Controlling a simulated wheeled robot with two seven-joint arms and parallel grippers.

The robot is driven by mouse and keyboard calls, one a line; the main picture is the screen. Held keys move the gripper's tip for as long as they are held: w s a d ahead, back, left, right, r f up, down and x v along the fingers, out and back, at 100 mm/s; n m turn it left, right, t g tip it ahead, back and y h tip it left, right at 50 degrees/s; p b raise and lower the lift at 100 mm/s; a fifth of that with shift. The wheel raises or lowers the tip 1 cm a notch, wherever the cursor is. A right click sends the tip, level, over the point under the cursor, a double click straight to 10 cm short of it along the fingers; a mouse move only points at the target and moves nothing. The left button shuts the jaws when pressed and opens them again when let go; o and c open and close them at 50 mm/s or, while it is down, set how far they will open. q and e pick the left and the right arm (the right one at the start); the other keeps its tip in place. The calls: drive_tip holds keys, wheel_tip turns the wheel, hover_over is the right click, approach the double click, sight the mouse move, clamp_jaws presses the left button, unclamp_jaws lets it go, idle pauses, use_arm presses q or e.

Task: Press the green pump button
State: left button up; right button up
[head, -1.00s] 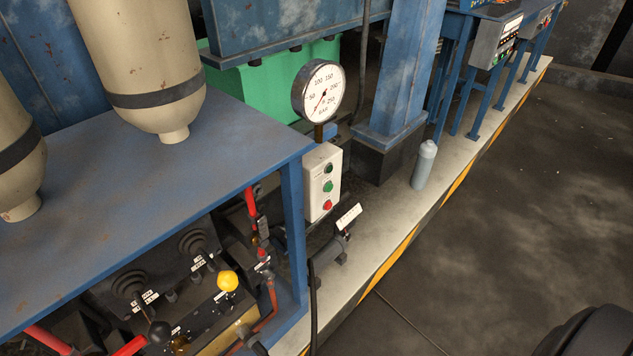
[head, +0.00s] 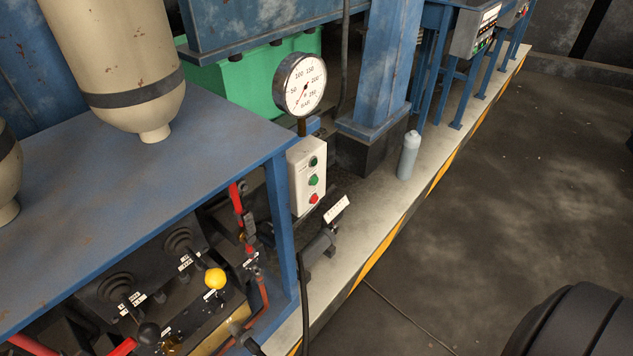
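A white control box (head: 299,190) stands at the middle of the head view, just right of the blue table's front leg. On its face are a dark green button (head: 313,161) at the top, a brighter green button (head: 313,180) in the middle and a red button (head: 313,198) at the bottom. Small labels by the buttons are too small to read. Nothing touches or covers the buttons. A round pressure gauge (head: 306,84) stands on a post above the box. Neither of my grippers is in view.
The blue table (head: 130,190) holds beige vessels (head: 115,60). Levers and a yellow knob (head: 215,279) sit below it. A labelled dark fitting (head: 322,240) stands right of the box. A grey bottle (head: 408,155) stands on the striped ledge (head: 390,215). Open floor (head: 500,200) lies right.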

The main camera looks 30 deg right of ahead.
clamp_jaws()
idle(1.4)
